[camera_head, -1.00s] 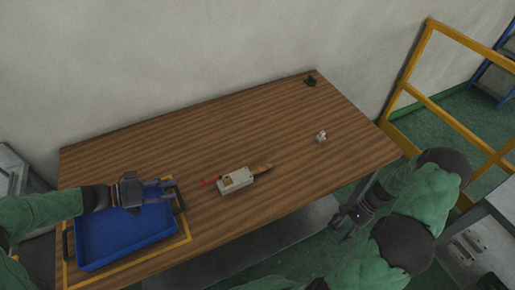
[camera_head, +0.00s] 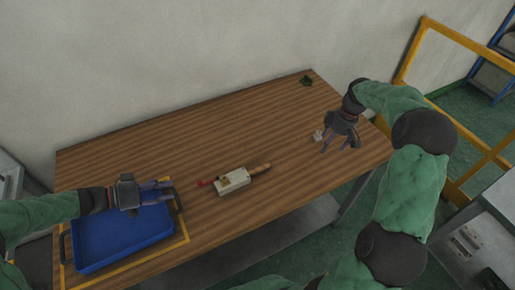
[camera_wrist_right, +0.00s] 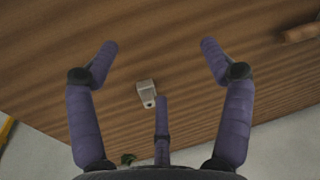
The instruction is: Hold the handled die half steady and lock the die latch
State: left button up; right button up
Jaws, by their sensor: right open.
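The die (camera_head: 232,181) is a pale block lying on the middle of the table, with a wooden handle (camera_head: 259,169) at its right end and a red part (camera_head: 206,183) at its left end. The latch cannot be made out at this size. The handle tip (camera_wrist_right: 301,33) also shows in the right wrist view. My left gripper (camera_head: 171,191) is over the blue tray, apart from the die; its opening is unclear. My right gripper (camera_head: 341,148) is open and empty above the right part of the table, fingers pointing down, well right of the die.
A small pale grey piece (camera_head: 318,136) stands beside my right gripper; it also shows in the right wrist view (camera_wrist_right: 147,93). A small dark green object (camera_head: 306,81) lies at the back corner. A blue tray (camera_head: 124,265) sits at the left. The table (camera_head: 190,145) is otherwise clear.

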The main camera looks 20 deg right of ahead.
jog(key=w+a+r+n+y, duration=0.1)
jog(key=w+a+n, duration=0.15)
jog(key=a, duration=0.45)
jog(key=w+a+r+n, duration=0.1)
jog(key=a+n, duration=0.3)
jog(key=a, duration=0.2)
jog(key=n+g+y, duration=0.1)
jog(key=n, duration=0.7)
send_near(243, 173)
jog(key=x, duration=0.9)
jog(key=shift+s+r, duration=0.1)
jog(key=shift+s, duration=0.05)
